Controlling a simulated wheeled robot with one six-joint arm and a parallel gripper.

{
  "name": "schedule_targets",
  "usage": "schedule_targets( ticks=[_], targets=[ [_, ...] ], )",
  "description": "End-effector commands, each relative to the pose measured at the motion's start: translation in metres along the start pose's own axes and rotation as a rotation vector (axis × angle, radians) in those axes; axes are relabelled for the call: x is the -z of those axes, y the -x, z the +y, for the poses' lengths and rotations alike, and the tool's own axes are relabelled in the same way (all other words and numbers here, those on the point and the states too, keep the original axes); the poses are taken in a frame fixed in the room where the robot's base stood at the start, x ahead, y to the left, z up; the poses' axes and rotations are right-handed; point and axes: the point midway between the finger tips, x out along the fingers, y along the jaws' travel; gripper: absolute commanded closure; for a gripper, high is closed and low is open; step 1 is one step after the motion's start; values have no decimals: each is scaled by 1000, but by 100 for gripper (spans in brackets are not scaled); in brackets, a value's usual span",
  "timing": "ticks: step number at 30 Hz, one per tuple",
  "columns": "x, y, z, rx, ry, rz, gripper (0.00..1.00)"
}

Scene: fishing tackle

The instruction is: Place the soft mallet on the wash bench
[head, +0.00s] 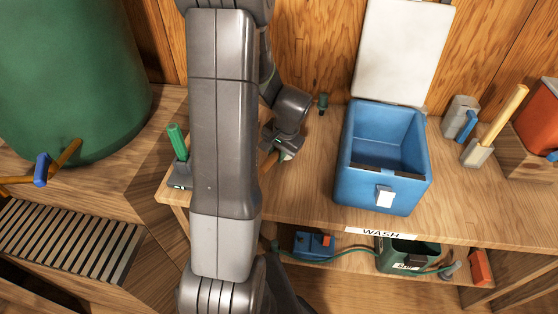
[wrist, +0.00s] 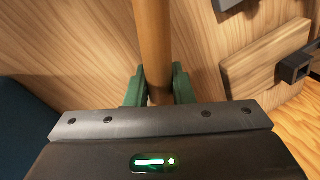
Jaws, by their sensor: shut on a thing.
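My gripper (wrist: 157,88) is shut on a round brown wooden handle (wrist: 152,45), which fits the soft mallet; its green fingers press on both sides. The head of this tool is out of sight, so I cannot tell its shape. In the head view my gripper (head: 277,150) is above the left part of the wash bench (head: 300,190), partly hidden by my arm. A short brown piece of the handle (head: 268,163) shows there. Whether the tool touches the bench cannot be told. The bench carries a white WASH label on its front edge.
A blue cooler (head: 383,196) with a raised white lid (head: 403,50) stands mid-bench. A grey block with a yellow handle (head: 503,115) and a grey block with a blue part (head: 460,115) stand right. A green-handled item (head: 177,140) is at the left end. Bench in front of the gripper is clear.

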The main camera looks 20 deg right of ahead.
Motion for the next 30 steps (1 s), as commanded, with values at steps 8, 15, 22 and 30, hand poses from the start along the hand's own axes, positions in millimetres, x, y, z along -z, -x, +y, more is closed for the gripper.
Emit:
schedule_targets(
  ticks=[8,15,22,30],
  targets=[
    [-1,-31,8,-1,0,-2,100],
    [-1,-35,9,0,1,1,100],
    [-2,-37,10,-1,1,0,67],
    [-2,-37,10,-1,1,0,57]
  ],
)
